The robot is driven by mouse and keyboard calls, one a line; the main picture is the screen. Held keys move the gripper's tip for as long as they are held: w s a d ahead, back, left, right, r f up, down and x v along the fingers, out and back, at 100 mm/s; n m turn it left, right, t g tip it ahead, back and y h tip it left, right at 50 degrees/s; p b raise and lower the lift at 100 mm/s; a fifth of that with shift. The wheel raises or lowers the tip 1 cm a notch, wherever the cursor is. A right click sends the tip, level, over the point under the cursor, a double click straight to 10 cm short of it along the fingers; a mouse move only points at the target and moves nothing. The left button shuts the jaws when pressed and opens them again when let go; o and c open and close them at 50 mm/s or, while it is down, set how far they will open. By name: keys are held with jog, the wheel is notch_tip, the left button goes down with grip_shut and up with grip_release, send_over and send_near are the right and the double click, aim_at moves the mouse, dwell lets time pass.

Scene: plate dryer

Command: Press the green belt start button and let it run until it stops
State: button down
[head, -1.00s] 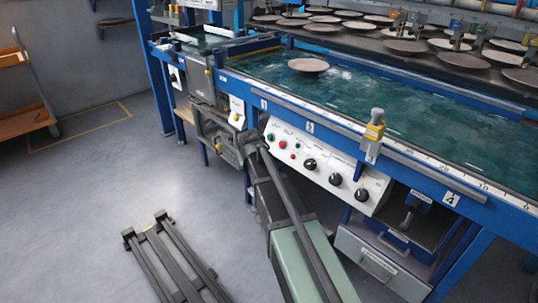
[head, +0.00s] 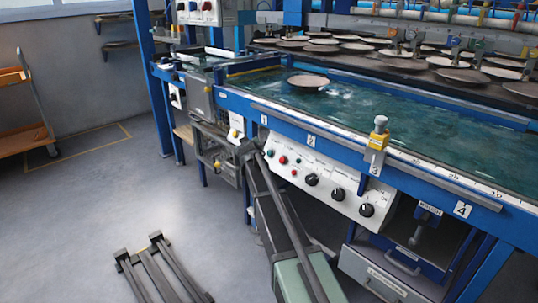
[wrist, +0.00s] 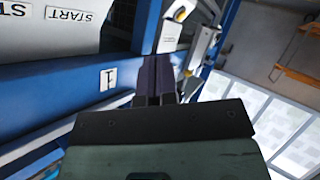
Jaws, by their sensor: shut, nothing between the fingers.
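The green button (head: 270,153) is at the left end of the white control panel (head: 325,188) under the belt's front rail, beside a red button (head: 283,160). The green button itself is not visible in the wrist view, which shows upside-down START lettering (wrist: 70,17) at upper left. My gripper (wrist: 162,72) is shut and empty in the wrist view, its dark fingers in front of the blue rail, right of the number 1 plate (wrist: 107,79). In the head view, my arm ends just left of the green button; its fingers cannot be made out. I cannot tell whether anything touches the button.
A brown plate (head: 308,80) lies on the green belt (head: 390,112). Several plates rest on the dark surface behind. Black knobs (head: 339,194) line the panel. The floor at left is mostly open, with a cart (head: 28,110) beyond.

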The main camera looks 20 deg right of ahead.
aim_at(270, 153)
jog(key=w+d+f+b, duration=0.2)
jog(key=d+f+b, duration=0.2)
jog(key=d, duration=0.3)
jog(key=shift+w+f, duration=0.15)
dwell(1.9)
jog(key=shift+w+d+f, duration=0.15)
jog(key=shift+d+f, duration=0.05)
jog(key=shift+d, duration=0.15)
